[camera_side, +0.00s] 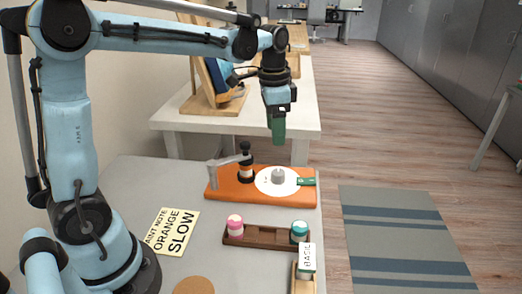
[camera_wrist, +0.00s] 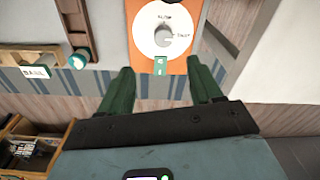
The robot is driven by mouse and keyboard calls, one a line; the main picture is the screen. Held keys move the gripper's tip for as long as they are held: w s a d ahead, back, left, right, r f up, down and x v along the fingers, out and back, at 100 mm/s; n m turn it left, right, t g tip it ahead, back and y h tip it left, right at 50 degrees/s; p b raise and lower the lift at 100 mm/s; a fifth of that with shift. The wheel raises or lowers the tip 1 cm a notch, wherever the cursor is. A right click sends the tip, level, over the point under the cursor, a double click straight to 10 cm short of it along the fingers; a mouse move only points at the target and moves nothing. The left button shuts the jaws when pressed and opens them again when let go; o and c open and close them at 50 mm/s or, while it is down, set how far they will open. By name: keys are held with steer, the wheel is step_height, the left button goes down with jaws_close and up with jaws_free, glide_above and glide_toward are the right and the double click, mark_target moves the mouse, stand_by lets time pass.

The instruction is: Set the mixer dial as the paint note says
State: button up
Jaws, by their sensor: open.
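The paint note (camera_side: 172,232) lies on the grey table at left and reads "ORANGE SLOW". The mixer has an orange base (camera_side: 232,196) with a black-and-grey upright part at its left. Its white dial (camera_side: 263,186) carries a grey knob (camera_side: 278,177); in the wrist view the dial (camera_wrist: 147,28) has small blurred words at its top and right, and I cannot tell for sure where the knob (camera_wrist: 163,38) points. My gripper (camera_side: 279,141) hangs above the dial, apart from it. Its two green fingers are open and empty in the wrist view (camera_wrist: 160,68).
A brown tray (camera_side: 262,239) in front of the mixer holds a pink-lidded jar (camera_side: 236,224) and a teal-lidded jar (camera_side: 300,231). A "BASIL" label (camera_side: 307,257) stands at the table's right edge. A round brown mat (camera_side: 194,286) lies in front.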

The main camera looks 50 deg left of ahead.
mark_target(277, 172)
steer(key=shift+m+g, duration=0.4)
steer(key=f, duration=0.8)
steer(key=w+f, duration=0.1)
steer(key=f, duration=0.4)
steer(key=shift+w+a, duration=0.1)
steer(key=shift+a, duration=0.05)
steer(key=shift+c, duration=0.4)
steer(key=c, duration=1)
